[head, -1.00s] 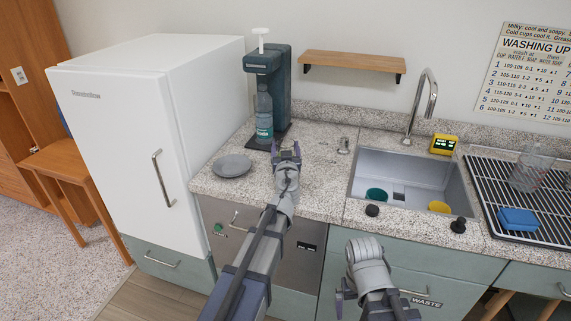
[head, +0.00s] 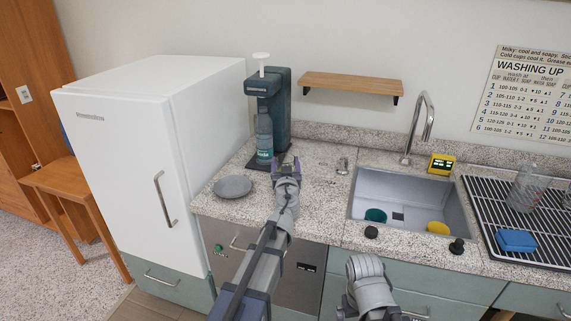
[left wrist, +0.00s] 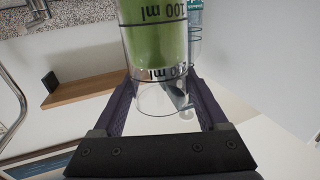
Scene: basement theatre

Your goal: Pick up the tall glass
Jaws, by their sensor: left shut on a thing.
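The tall glass (left wrist: 155,45) is clear, holds green liquid and has "100 ml" and other markings; it appears upside down in the left wrist view. My left gripper (left wrist: 165,98) is shut on it, with one dark purple finger on each side. In the head view my left gripper (head: 287,165) is above the counter, in front of the teal bottle and right of the grey plate. I cannot make out the glass there, nor whether it touches the counter. My right arm shows low in the head view, with its gripper mostly cut off.
A dark dispenser (head: 282,100) with a teal bottle (head: 264,135) stands behind my left gripper. A grey plate (head: 232,187) lies to the left. The sink (head: 405,185) and black drying rack (head: 475,190) are to the right. A wooden shelf (head: 350,84) hangs above the counter.

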